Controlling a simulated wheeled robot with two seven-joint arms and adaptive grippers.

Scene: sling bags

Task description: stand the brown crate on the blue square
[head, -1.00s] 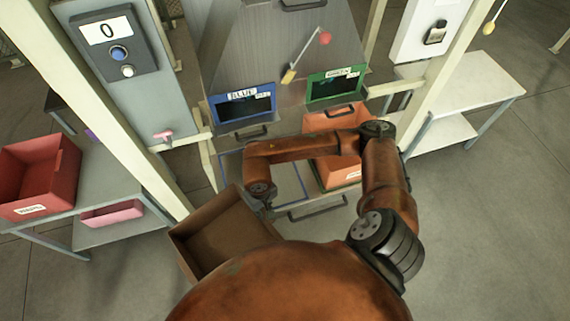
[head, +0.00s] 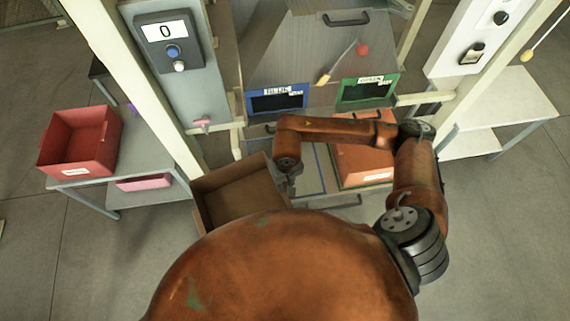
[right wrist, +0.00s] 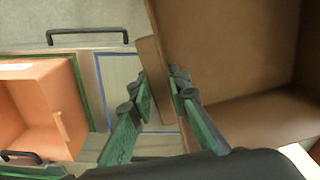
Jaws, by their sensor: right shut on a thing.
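The brown crate (head: 238,197) is open-topped and empty, held out to the left of the blue square in the head view. The blue square (head: 309,182) is a blue outline on the stand's lower shelf, partly hidden by my right arm. In the right wrist view the blue square (right wrist: 117,75) shows left of the crate, partly covered by the fingers. My left gripper is not in view.
An orange crate (head: 362,160) stands on the green-outlined place right of the blue square. Blue-framed (head: 277,101) and green-framed (head: 366,91) openings are above. A cream post (head: 150,100) rises left of the stand. A red crate (head: 78,140) sits on the left side table.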

